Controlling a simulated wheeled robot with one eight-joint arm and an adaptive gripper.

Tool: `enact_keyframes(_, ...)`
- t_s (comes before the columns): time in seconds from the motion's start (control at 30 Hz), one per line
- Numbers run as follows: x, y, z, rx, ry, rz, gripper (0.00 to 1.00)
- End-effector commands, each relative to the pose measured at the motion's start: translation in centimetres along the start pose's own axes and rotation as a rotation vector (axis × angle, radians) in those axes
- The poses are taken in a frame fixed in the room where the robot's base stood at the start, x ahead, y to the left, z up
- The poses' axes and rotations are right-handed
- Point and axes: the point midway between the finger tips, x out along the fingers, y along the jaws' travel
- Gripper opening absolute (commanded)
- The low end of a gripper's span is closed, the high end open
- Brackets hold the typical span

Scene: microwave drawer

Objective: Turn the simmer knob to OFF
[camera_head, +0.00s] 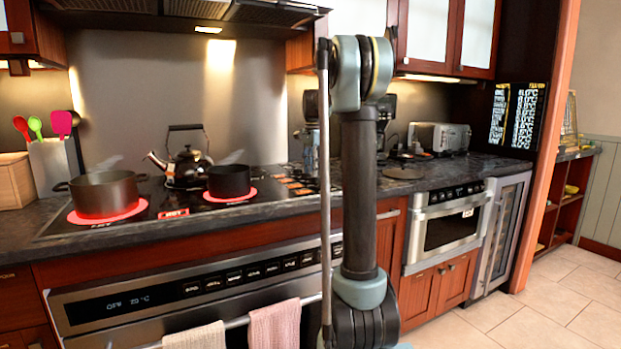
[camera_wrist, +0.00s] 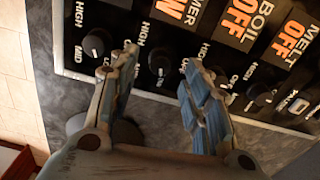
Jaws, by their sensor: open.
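In the wrist view, the black control panel (camera_wrist: 130,18) carries a row of round black knobs. A cut-off orange and white label (camera_wrist: 180,10) ending in "MER" and "OW" lines up with the simmer knob (camera_wrist: 160,62). My gripper (camera_wrist: 160,57) is open, with one fingertip on each side of that knob; I cannot tell whether either touches it. The knob's pointer is too small to read. In the head view the gripper and these knobs are hidden behind my arm or too small to make out.
Neighbouring knobs (camera_wrist: 97,43) sit close on both sides, with "BOIL OFF" (camera_wrist: 245,18) and "MELT OFF" (camera_wrist: 292,38) labels. The cooktop holds a large pot (camera_head: 105,192), a kettle (camera_head: 187,165) and a small black pot (camera_head: 229,180). A pink towel (camera_head: 274,325) hangs on the oven handle.

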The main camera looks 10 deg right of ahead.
Motion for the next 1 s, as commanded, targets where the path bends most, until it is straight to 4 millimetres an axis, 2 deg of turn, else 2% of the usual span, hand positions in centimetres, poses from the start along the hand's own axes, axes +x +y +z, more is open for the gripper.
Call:
enact_keyframes(0.1, 1.5, 0.0, 0.0, 0.0, 0.0, 0.0, 0.44)
enact_keyframes(0.23, 2.4, 0.0, 0.0, 0.0, 0.0, 0.0, 0.44)
enact_keyframes(0.6, 2.8, 0.0, 0.1, -0.001, 0.0, 0.0, 0.44)
enact_keyframes(0.8, 2.8, 0.0, 0.1, -0.001, 0.0, 0.0, 0.0)
enact_keyframes(0.87, 2.8, 0.0, 0.1, -0.001, 0.0, 0.0, 0.0)
enact_keyframes(0.9, 2.8, -0.5, 1.3, -0.009, 0.0, 0.0, 0.0)
enact_keyframes(1.0, 2.8, -0.1, 0.4, -0.003, -0.002, 0.0, 0.0)
